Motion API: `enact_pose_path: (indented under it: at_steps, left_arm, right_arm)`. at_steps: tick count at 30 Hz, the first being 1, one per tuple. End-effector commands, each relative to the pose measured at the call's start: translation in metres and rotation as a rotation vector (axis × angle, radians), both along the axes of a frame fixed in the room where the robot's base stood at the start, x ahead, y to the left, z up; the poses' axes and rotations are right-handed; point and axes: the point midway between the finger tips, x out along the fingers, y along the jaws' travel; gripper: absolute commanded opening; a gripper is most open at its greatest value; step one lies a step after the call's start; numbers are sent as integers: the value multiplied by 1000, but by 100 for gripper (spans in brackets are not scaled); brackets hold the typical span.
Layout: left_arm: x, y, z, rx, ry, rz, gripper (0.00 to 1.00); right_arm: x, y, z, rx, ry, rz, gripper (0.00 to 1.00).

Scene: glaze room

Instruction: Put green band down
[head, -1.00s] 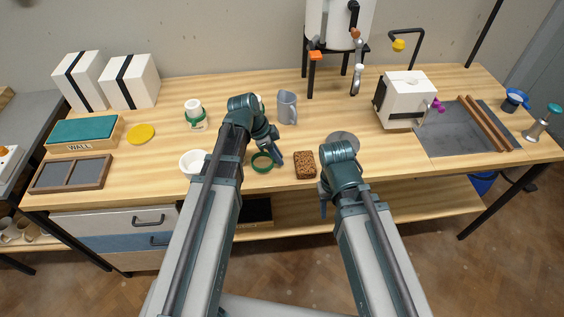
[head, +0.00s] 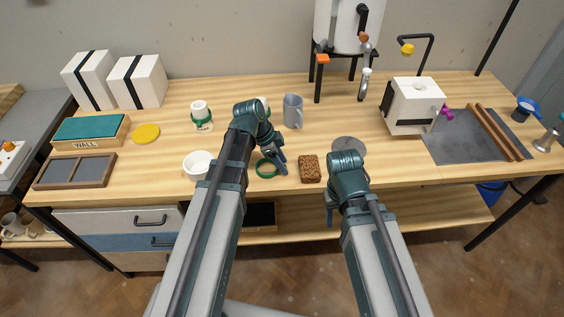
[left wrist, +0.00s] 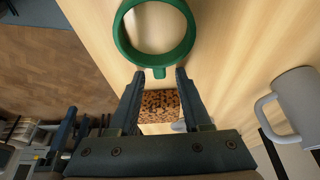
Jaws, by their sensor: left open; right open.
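The green band (head: 261,175) is a ring lying flat on the wooden table near its front edge. In the left wrist view the green band (left wrist: 150,60) has a small tab that points toward my fingers. My left gripper (head: 282,165) is open and empty beside it on the right.
A brown speckled sponge (head: 309,168) lies right of the band, a white bowl (head: 197,167) left. A grey mug (head: 293,111) stands behind. A white jar with a green band (head: 201,117) stands further left. Bare table shows around the yellow disc (head: 145,134).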

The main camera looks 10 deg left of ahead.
Motion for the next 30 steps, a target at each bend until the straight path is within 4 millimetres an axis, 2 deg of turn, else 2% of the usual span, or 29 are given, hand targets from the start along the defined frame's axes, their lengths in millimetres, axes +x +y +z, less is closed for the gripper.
enact_pose_path:
  at_steps: [8, 24, 30]
  left_arm:
    - [-1, 4, 16, 0, 0, 1, 48]
    - [-10, 34, 95, 0, -1, 1, 48]
    - [-12, 43, 113, 0, 0, 1, 48]
  right_arm:
    - [0, 0, 16, 0, 0, 0, 50]
    - [0, 0, 95, 0, 0, 0, 50]
    - [0, 0, 113, 0, 0, 0, 50]
